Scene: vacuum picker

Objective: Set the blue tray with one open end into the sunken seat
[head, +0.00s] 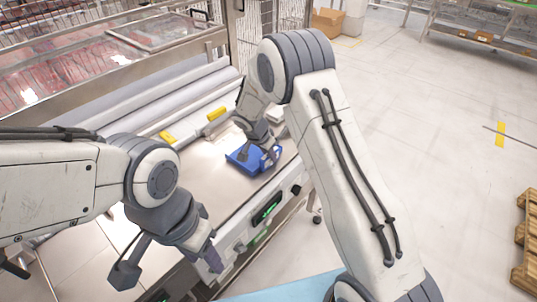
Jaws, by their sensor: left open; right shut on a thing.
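The blue tray (243,159) sits on or just above the metal worktop, near its right end. My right gripper (259,155) reaches down over it and is shut on it. The gripper and wrist cover part of the tray, so I cannot tell which side is its open end. My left gripper (168,268) is open and empty, at the front edge of the worktop, well apart from the tray. I cannot make out the sunken seat in this view.
The metal worktop (204,172) is bare between my two grippers. Grey rollers (160,100) with yellow blocks (217,113) run along its back. A machine front with a green-lit panel (266,208) lies below its front edge. Open floor is on the right.

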